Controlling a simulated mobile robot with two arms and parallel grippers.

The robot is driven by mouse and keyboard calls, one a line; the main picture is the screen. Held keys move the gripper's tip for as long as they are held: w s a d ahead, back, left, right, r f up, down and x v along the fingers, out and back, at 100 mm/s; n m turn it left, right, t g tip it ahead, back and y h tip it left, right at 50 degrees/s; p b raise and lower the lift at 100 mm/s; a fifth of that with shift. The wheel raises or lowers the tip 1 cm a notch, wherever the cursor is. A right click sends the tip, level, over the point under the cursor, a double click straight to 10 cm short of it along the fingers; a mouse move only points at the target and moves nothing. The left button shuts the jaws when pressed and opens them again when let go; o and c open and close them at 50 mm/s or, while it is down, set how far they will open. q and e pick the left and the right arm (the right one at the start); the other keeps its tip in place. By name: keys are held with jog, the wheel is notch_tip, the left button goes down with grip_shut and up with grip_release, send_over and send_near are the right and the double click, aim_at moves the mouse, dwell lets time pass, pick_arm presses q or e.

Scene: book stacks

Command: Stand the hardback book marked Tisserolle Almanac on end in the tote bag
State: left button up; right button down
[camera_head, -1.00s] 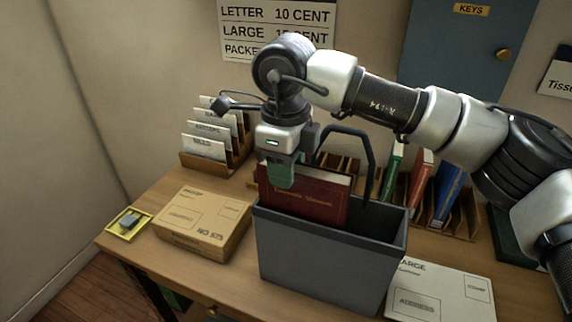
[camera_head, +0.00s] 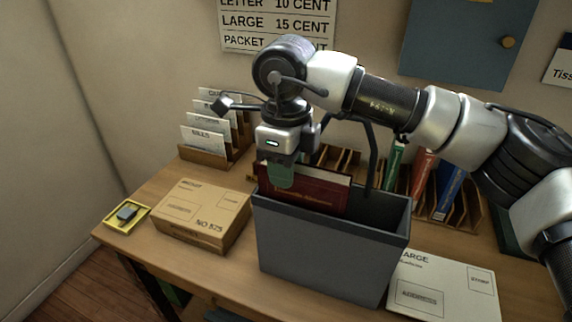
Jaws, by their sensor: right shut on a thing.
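The dark red hardback book (camera_head: 318,197) has gold lettering on its cover, too small to read surely. It is upright, with its lower part hidden inside the grey tote bag (camera_head: 325,252). The bag stands open on the table, with a dark handle rising at the back. My right gripper (camera_head: 281,177) is shut on the top left part of the book, above the left end of the bag. Whether the book's bottom edge touches the bag's floor is hidden. My left gripper is not in view.
A cardboard parcel (camera_head: 202,215) lies left of the bag, near a yellow tray (camera_head: 127,217). A large white envelope (camera_head: 443,287) lies at right. A letter rack (camera_head: 208,152) and a slotted book rack (camera_head: 462,216) with several books stand behind.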

jog(key=shift+f, duration=0.1)
jog(key=shift+f+b, duration=1.25)
jog(key=shift+f, duration=0.1)
jog(key=c, duration=0.8)
grip_release()
jog(key=shift+o, duration=0.3)
jog(key=shift+f, duration=0.15)
